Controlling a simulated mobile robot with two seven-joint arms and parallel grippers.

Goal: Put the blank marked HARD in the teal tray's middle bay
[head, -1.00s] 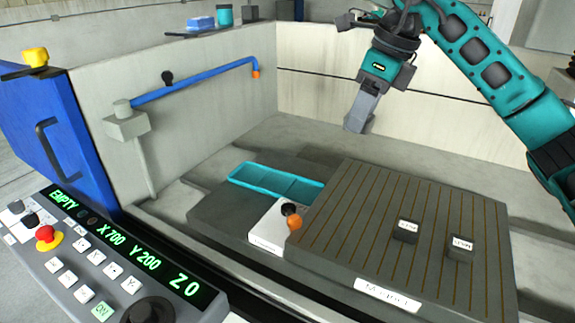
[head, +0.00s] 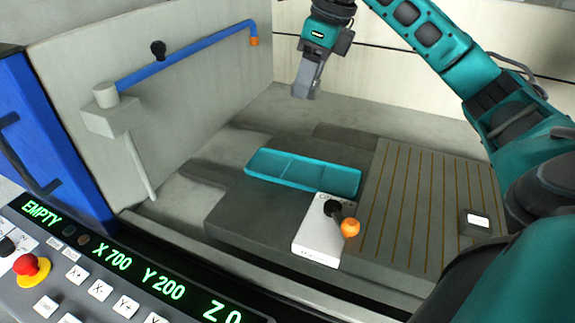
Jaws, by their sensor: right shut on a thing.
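The teal tray (head: 303,172) lies on the dark bed near the middle of the head view, with thin dividers across it; its bays look empty. My right gripper (head: 306,88) points down above and behind the tray, apart from it. It is shut on a small grey piece, probably a blank, at its fingertips; no mark on it can be read. Another dark blank (head: 477,222) with a white label stands on the grooved plate at the right; its label is too small to read. My left gripper is not in view.
A white box with a black-and-orange knob (head: 349,228) stands just in front of the tray's right end. The grooved plate (head: 415,200) lies to the right. A blue pipe (head: 190,58) runs along the left wall. The control panel (head: 110,270) fills the lower left.

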